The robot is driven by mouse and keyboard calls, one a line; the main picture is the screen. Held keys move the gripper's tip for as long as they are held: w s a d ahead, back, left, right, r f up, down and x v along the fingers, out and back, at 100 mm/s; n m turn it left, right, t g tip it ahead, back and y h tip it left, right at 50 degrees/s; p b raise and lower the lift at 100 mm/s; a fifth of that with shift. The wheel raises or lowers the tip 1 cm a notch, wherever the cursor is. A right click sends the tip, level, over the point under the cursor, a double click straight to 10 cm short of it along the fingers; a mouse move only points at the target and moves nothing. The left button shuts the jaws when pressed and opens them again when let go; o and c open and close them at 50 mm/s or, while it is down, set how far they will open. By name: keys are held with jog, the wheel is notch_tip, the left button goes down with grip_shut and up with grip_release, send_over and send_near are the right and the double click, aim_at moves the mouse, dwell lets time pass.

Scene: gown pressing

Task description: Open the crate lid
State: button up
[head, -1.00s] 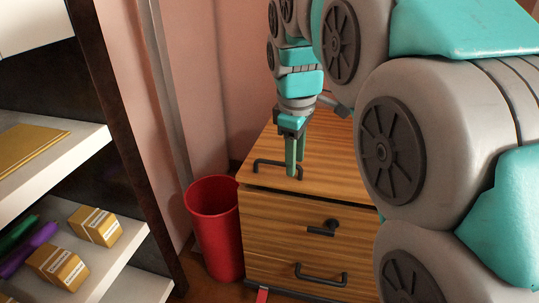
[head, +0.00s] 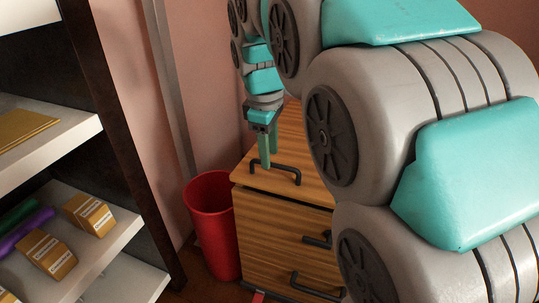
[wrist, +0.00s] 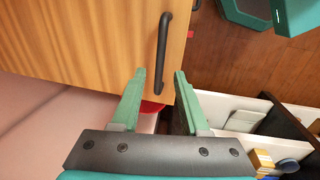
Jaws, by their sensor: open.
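The wooden crate (head: 270,235) stands ahead of me, with its lid (head: 295,135) down flat on top. A black bar handle (head: 280,170) is fixed on the lid near its front edge, and it also shows in the wrist view (wrist: 162,55). My gripper (head: 264,164) points down at the handle's left end, fingers apart and empty. In the wrist view, my gripper (wrist: 159,74) has the near end of the handle lined up between its fingertips. I cannot tell whether they touch it. My arm hides the crate's right side.
A red bin (head: 213,225) stands against the crate's left side. The crate front has a dark latch-like fitting (head: 318,241) and a lower black handle (head: 315,286). A shelf (head: 85,255) with boxes stands at the left. A pink wall is close behind.

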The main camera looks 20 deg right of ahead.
jog(key=shift+w+d+f, duration=0.1)
jog(key=shift+w+f, duration=0.05)
jog(key=shift+f, duration=0.75)
grip_shut()
dwell(0.8)
